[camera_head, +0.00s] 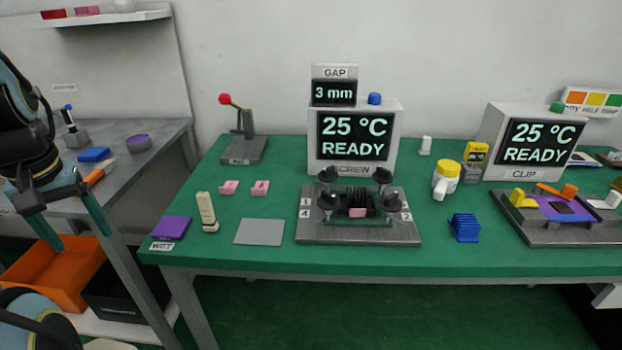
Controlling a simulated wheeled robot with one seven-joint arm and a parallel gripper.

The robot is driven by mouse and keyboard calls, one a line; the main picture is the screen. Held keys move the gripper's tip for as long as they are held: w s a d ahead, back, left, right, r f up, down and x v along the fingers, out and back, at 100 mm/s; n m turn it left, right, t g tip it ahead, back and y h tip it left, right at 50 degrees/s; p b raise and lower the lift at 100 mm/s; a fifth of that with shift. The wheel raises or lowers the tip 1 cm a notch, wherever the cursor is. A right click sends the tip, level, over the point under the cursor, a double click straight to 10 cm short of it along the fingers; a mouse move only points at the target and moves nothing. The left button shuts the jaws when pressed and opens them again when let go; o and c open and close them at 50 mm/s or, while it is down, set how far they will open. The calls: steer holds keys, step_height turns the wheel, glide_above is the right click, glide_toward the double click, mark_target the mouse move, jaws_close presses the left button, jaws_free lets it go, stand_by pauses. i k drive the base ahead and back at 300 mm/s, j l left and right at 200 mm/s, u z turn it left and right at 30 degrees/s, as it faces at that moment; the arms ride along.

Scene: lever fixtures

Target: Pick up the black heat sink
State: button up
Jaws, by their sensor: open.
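The black heat sink (355,196) sits in the middle of the grey screw fixture (322,234) on the green table. Its fins face up, and a pink piece (358,212) is at its front. Dark round knobs stand around it at the fixture's corners, labelled with numbers such as 1, 2 and 4. My gripper (80,240) is at the far left, with its two teal fingers spread apart and nothing between them. It is well away from the heat sink, in front of the grey side table.
A blue heat sink (465,228) stands right of the fixture. Behind are the screw display (354,162) and a red-knobbed lever (243,140). Left are a grey plate (259,232), a beige upright piece (207,212) and pink clips (260,188). The clip fixture (545,232) is at right.

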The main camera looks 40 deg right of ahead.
mark_target(360, 200)
steer(key=u, duration=0.25)
steer(key=k+l+u, duration=0.15)
steer(key=u, duration=0.2)
steer(key=k+l+u, duration=0.15)
steer(key=u, duration=0.25)
steer(key=k+l+u, duration=0.2)
steer(key=u, duration=0.15)
steer(key=k+l+u, duration=0.1)
steer(key=k+u, duration=0.35)
steer(key=k, duration=1.5)
